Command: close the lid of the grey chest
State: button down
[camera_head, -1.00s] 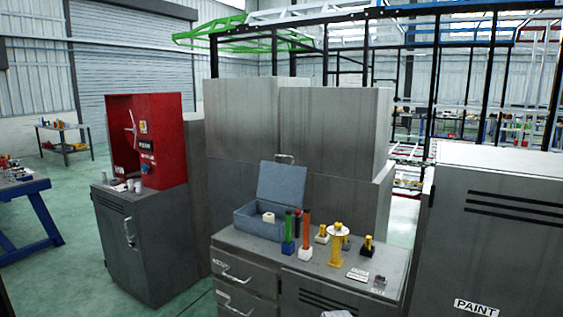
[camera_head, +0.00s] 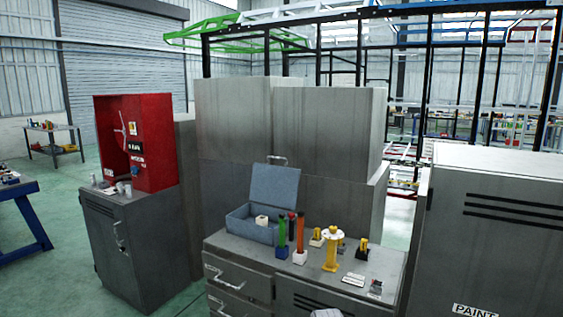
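The blue-grey chest (camera_head: 240,223) stands on top of the grey cabinet, near its back left corner. Its lid (camera_head: 274,187) is raised, standing nearly upright at the back, with a handle at its top edge. A small white block (camera_head: 262,220) shows inside the chest. My gripper is not in view, so its state and distance from the lid are not shown.
Green and red-orange posts (camera_head: 300,236) stand close to the chest's right front. A yellow stand (camera_head: 331,252) and small yellow-topped pieces are further right on the cabinet top (camera_head: 325,283). Tall grey cabinets rise behind. A red box (camera_head: 140,145) stands at left.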

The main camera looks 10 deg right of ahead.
aim_at(277, 185)
jog(key=i, duration=0.9)
